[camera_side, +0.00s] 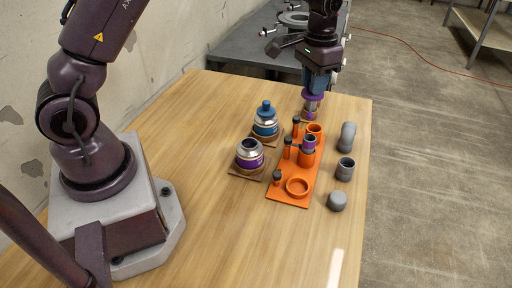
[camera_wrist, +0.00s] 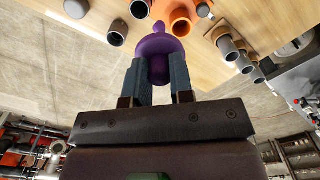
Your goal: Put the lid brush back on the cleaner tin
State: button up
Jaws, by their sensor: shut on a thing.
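My gripper (camera_side: 315,82) is shut on the purple lid brush (camera_side: 312,97), above the far end of the orange rack. In the wrist view the purple lid brush (camera_wrist: 160,45) sits between the two blue-grey fingers. In the side view its lower part hangs near the rack's far cup; I cannot tell whether they touch. An open silver tin with a purple band (camera_side: 249,157) stands on a brown mat, left of the rack. Behind it stands a tin with a blue band and blue lid (camera_side: 266,118). No tin label is readable.
The orange rack (camera_side: 285,194) has cups, a ring and several dark-capped posts; a grey pipe piece with a purple band (camera_side: 309,142) stands in one cup. Right of it are a grey elbow (camera_side: 347,136), a coupling (camera_side: 345,169) and a cap (camera_side: 337,201).

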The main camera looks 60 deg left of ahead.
jog(key=shift+s+a+r, duration=0.3)
jog(key=shift+a+r, duration=0.05)
jog(key=shift+r, duration=0.25)
jog(key=shift+s+a+r, duration=0.3)
jog(key=shift+r, duration=0.25)
jog(key=s+f, duration=0.2)
jog(key=s, duration=0.4)
jog(key=s+a+f, duration=0.1)
jog(key=s+f, duration=0.2)
jog(key=s, duration=0.4)
jog(key=shift+s+a+f, duration=0.15)
jog(key=shift+a+f, duration=0.05)
jog(key=shift+f, duration=0.05)
jog(key=shift+f, duration=0.35)
jog(key=shift+f, duration=0.4)
jog(key=shift+f, duration=0.15)
jog(key=shift+f, duration=0.95)
jog(key=shift+f, duration=0.1)
